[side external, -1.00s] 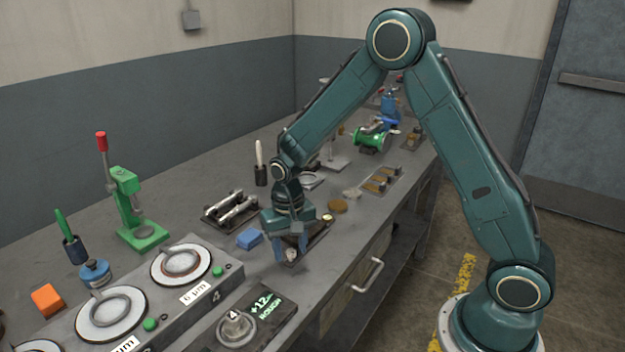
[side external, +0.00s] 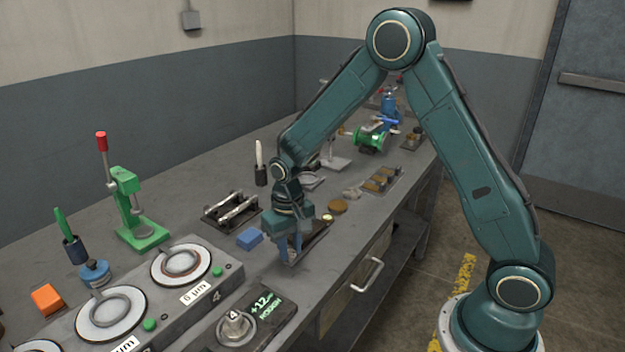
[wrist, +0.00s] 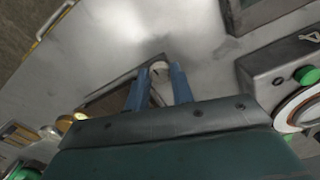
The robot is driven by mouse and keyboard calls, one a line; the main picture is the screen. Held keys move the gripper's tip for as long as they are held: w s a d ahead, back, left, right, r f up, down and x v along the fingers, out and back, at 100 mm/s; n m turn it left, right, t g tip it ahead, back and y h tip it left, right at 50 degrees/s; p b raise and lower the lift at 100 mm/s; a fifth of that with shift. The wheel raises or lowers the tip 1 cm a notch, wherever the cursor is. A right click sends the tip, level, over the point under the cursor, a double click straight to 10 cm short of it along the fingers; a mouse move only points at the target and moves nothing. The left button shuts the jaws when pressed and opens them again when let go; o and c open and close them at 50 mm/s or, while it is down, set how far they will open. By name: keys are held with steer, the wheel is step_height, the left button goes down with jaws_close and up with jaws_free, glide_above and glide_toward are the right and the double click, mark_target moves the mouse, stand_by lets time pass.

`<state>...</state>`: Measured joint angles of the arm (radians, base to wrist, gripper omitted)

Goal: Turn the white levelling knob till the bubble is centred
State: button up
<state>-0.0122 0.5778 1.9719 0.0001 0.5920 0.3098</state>
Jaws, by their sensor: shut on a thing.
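The white levelling knob (wrist: 159,68) shows in the wrist view between the blue fingertips of my gripper (wrist: 160,82). The fingers are shut on it, one on each side. In the side view my gripper (side external: 290,249) points down at the near end of a dark plate (side external: 318,235), and its fingers hide most of the knob. A small yellow-green round vial (side external: 328,218) sits at the far end of this plate. It is too small to tell where its bubble lies. The plate (wrist: 112,92) is partly hidden behind the left finger in the wrist view.
The plate-topped grey unit (side external: 226,273) and a dial box with a display (side external: 266,303) are nearer the camera. A drawer handle (side external: 367,275) juts from the bench front.

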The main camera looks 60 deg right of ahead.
mark_target(291, 251)
steer(key=n, duration=0.7)
stand_by(0.5)
steer(key=o, duration=1)
steer(key=shift+r, duration=0.1)
step_height(291, 251, up, 14)
steer(key=shift+f, duration=0.1)
stand_by(0.4)
